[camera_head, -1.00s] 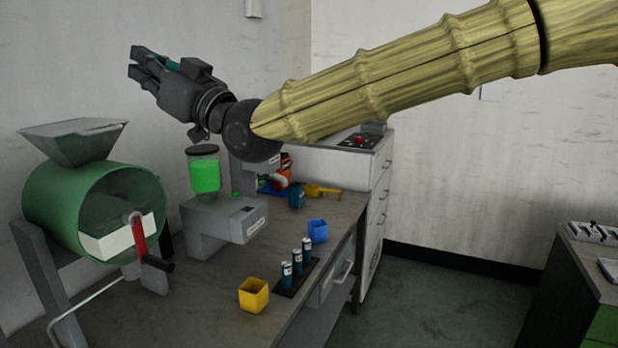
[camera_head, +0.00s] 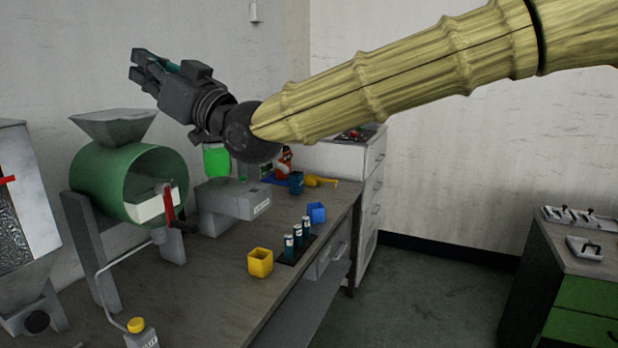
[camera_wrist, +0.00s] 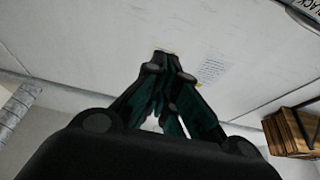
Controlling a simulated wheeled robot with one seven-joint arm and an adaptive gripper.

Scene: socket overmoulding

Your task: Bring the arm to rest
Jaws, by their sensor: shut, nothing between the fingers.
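My gripper (camera_head: 140,66) is held high above the bench at the upper left of the head view, beside the white wall. It is shut with nothing in it. In the wrist view my gripper (camera_wrist: 165,68) points toward a pale surface, with its dark green fingers drawn together.
The bench (camera_head: 210,285) below carries a green drum machine (camera_head: 95,178), a grey box device (camera_head: 235,200), a yellow cup (camera_head: 260,263), a blue cup (camera_head: 316,212) and a rack of small bottles (camera_head: 297,240). A green-drawered cabinet (camera_head: 590,298) stands right. Floor between is clear.

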